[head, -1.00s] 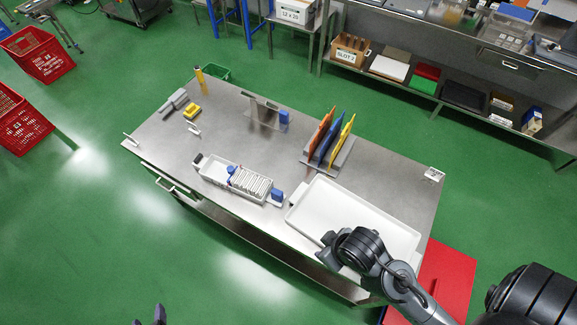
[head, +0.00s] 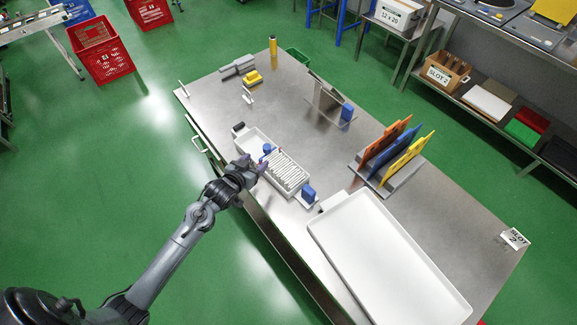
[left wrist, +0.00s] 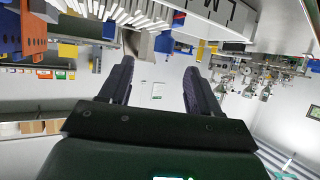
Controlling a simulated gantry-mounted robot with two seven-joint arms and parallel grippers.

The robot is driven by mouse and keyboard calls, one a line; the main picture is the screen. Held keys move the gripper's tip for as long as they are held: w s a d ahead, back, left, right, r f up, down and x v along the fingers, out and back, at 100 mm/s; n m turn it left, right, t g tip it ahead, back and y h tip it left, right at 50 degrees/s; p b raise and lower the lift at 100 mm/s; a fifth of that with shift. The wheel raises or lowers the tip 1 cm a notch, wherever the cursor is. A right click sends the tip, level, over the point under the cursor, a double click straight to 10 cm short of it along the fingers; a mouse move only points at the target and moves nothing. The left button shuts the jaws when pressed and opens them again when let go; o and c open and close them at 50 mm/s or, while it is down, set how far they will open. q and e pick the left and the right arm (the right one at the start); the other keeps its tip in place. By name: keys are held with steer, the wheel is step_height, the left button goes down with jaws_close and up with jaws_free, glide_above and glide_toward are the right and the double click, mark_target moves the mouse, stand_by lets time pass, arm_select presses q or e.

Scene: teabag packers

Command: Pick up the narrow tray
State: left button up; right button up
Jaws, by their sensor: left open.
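The narrow tray (head: 247,139) is white and long, lying on the steel table. It holds a row of white packets (head: 287,173), a small blue piece (head: 267,149) and a blue block (head: 309,191) stands at its right end. My left gripper (head: 262,166) is at the tray's near long side, close to its middle. I cannot tell whether it touches the tray. In the left wrist view its two fingers (left wrist: 157,80) are apart with nothing between them, and the white packets (left wrist: 125,12) show above. My right gripper is not in view.
A wide white tray (head: 335,232) lies to the right on the steel table (head: 225,100). A rack with orange, blue and yellow boards (head: 393,155) stands behind it. A metal stand (head: 325,98) is at the back.

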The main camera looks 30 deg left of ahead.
mark_target(266, 147)
arm_select(q)
steer(key=x, duration=0.2)
steer(key=b+x, duration=0.1)
steer(key=x, duration=0.1)
steer(key=b+x, duration=0.1)
steer(key=x, duration=0.1)
steer(key=shift+w+a+r, duration=0.1)
steer(key=shift+w+r, duration=0.15)
steer(key=shift+r, duration=0.1)
steer(key=shift+a+b+x, duration=0.15)
steer(key=shift+b+x, duration=0.05)
steer(key=shift+x, duration=1.25)
steer(key=shift+a+b+x, duration=0.15)
steer(key=shift+b+x, duration=0.05)
steer(key=shift+x, duration=1.25)
steer(key=shift+r, duration=0.15)
jaws_close()
steer(key=shift+r, duration=0.1)
